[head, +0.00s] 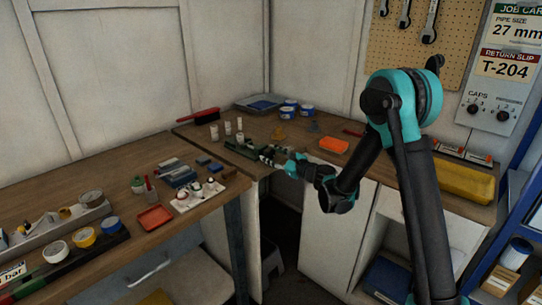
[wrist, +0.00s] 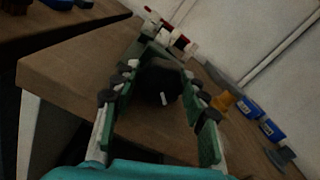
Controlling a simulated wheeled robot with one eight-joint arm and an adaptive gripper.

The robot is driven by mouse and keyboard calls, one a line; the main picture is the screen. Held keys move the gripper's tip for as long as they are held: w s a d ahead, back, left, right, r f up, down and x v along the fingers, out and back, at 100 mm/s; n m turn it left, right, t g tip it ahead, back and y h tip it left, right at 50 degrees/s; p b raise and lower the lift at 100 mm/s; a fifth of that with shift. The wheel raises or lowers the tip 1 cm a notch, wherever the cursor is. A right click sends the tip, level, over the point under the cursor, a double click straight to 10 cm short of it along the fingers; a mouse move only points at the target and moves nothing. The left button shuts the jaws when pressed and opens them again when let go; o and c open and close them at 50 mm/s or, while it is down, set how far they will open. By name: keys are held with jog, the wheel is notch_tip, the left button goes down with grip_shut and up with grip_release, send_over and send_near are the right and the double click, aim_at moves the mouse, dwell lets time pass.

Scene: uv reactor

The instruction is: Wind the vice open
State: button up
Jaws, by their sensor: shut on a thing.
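The green vice (head: 240,147) sits at the front edge of the back bench, near the corner where the benches meet. In the wrist view its green body (wrist: 150,49) shows beyond my fingertips, partly hidden by a dark rounded part (wrist: 158,84). This dark part, which looks like the vice's handle end, has a small pale mark. My gripper (head: 268,154) reaches the vice from the right. In the wrist view my gripper (wrist: 161,75) has its fingers either side of the dark part and is shut on it. How far the vice jaws are apart cannot be told.
Blue-labelled tins (head: 290,107) and an orange tray (head: 334,145) are on the back bench. The left bench holds a red tray (head: 155,218) and a white holder (head: 198,197). A dark gap lies below the vice.

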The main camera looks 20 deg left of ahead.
dwell(0.3)
jog(key=o, duration=1.2)
jog(key=shift+c, duration=0.2)
jog(key=v, duration=1.2)
jog(key=shift+s, duration=0.1)
